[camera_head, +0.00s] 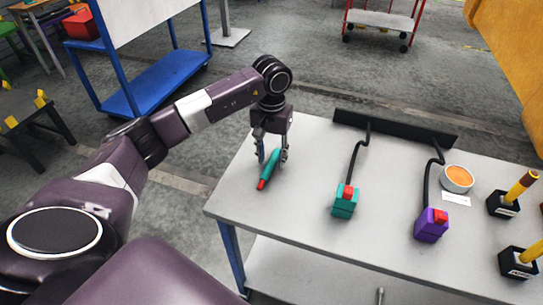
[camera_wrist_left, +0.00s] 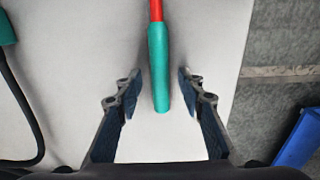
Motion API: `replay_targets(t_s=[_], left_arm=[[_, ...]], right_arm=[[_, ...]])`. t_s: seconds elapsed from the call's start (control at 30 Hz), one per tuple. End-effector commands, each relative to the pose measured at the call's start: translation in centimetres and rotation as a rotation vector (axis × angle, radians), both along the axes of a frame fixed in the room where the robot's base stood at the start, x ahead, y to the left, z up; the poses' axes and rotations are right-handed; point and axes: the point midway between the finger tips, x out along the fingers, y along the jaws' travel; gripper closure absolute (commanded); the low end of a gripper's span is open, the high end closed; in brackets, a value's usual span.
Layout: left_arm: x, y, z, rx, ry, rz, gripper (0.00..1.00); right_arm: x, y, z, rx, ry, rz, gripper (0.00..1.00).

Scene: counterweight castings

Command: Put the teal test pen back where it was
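The teal test pen (camera_head: 270,169), with a red tip, lies on the left part of the grey table (camera_head: 300,150). In the left wrist view the pen (camera_wrist_left: 160,70) runs lengthwise between the fingers, red end away from me. My left gripper (camera_head: 273,157) is over the pen with its fingers apart, one on each side. In the left wrist view there is a gap between each finger of this gripper (camera_wrist_left: 159,77) and the pen. My right gripper is not in view.
An orange-filled bowl (camera_head: 457,178), a white card (camera_head: 456,199) and black holders (camera_head: 503,205) with yellow sticks stand right.

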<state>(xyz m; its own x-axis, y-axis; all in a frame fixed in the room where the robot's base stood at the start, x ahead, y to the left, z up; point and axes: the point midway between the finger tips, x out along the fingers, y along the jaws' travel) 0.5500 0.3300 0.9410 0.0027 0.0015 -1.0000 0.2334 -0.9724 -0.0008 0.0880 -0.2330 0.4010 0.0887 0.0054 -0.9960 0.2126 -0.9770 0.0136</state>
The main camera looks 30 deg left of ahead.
Motion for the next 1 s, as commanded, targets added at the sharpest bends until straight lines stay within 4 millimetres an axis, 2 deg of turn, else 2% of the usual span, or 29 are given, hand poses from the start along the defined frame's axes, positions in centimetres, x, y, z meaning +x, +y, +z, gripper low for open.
replay_targets(t_s=[0.13,0.23,0.5,0.7,1.0], left_arm=[[0.1,0.0,0.6,-0.001,-0.002,0.000,0.64],[0.1,0.1,2.0,0.001,-0.005,0.000,0.64],[0.1,0.0,7.7,0.000,-0.006,0.000,0.64],[0.0,0.0,10.8,0.000,-0.002,0.001,0.64],[0.0,0.0,12.1,-0.001,0.000,0.000,0.64]], right_arm=[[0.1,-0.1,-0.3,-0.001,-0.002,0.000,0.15],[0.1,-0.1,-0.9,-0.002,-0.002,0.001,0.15],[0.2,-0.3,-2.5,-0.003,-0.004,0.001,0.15],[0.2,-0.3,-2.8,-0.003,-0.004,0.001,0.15],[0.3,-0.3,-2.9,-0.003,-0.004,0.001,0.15]])
